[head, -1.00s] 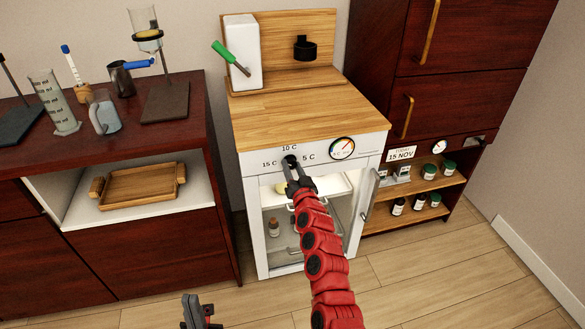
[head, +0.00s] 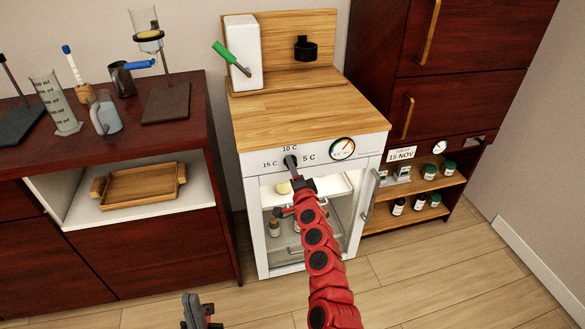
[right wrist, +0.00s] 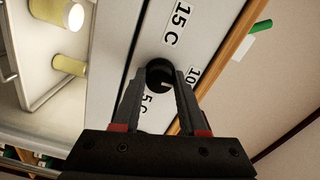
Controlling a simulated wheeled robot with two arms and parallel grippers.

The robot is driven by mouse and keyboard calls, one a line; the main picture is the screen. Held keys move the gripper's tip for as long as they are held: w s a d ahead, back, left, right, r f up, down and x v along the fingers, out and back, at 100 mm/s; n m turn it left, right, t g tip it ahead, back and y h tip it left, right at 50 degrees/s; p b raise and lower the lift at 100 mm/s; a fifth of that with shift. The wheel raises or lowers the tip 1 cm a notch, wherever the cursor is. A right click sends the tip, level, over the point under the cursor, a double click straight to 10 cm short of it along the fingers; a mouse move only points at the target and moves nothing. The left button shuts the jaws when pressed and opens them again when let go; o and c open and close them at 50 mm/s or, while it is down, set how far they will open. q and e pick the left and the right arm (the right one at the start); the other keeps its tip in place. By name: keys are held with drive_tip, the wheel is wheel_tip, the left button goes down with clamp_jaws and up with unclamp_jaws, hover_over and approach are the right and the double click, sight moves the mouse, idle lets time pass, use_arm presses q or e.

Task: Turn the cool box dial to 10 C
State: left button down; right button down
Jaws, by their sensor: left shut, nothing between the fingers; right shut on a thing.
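The cool box (head: 264,242) is a white cabinet with a wooden top and a glass front. Its black dial (head: 291,160) sits on the upper front panel, with labels 15 C at left, 10 C above and 5 C at right. My right gripper (head: 292,168) is at the dial, and its arm hides part of the front. In the right wrist view the two fingers straddle the black dial (right wrist: 158,70) and are shut on it. My left gripper (head: 203,312) is shut and empty, low in the head view.
A round gauge (head: 342,148) is right of the dial. A vertical door handle (head: 369,199) stands out at the cool box's right. A dark cabinet with glassware and a wooden tray (head: 142,187) is at left; shelves with bottles are at right.

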drive_tip(key=shift+f+m, duration=0.1)
drive_tip(key=shift+m, duration=0.5)
drive_tip(key=shift+c, duration=2.2)
unclamp_jaws()
drive_tip(key=shift+s, duration=0.1)
drive_tip(key=v, duration=1.7)
drive_tip(key=shift+s, duration=0.1)
